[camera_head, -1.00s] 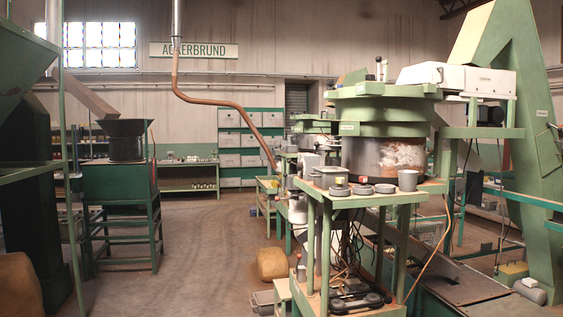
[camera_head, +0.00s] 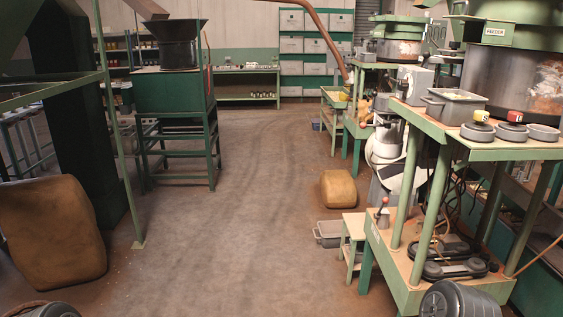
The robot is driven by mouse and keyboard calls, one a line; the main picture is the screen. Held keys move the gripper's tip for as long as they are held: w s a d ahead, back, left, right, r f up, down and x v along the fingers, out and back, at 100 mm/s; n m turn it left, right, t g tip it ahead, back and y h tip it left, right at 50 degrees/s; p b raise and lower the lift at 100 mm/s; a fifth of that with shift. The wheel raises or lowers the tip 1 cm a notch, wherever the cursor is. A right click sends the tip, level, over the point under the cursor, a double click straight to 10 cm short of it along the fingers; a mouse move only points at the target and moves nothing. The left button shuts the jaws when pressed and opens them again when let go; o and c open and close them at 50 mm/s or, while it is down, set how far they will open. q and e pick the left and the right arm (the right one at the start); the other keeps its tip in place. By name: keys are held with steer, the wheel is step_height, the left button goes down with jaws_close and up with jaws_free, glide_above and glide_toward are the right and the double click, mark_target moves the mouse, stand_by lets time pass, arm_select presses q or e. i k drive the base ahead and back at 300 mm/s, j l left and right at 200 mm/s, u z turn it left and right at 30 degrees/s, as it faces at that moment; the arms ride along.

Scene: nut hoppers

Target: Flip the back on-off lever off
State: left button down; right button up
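I cannot pick out the back on-off lever for certain. A small upright lever with a red knob (camera_head: 383,202) stands on the lower shelf of the green bench at the right. Its on or off position cannot be read. A feeder (camera_head: 510,78) with a green top and clear drum stands at the upper right, cut by the frame edge. A second, similar feeder (camera_head: 400,38) stands farther back. Neither of my grippers is in view. Dark rounded parts at the bottom left and bottom right corners look like my own arms.
The green bench (camera_head: 480,150) at the right carries a grey tray (camera_head: 455,106) and round dishes, two with red and yellow tops. A low stool (camera_head: 352,240), grey bin (camera_head: 328,233) and brown sack (camera_head: 338,188) edge the floor. A large sack (camera_head: 52,232) lies left. The middle floor is clear.

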mark_target(386, 76)
steer(key=i, duration=5.95)
steer(key=z, duration=4.05)
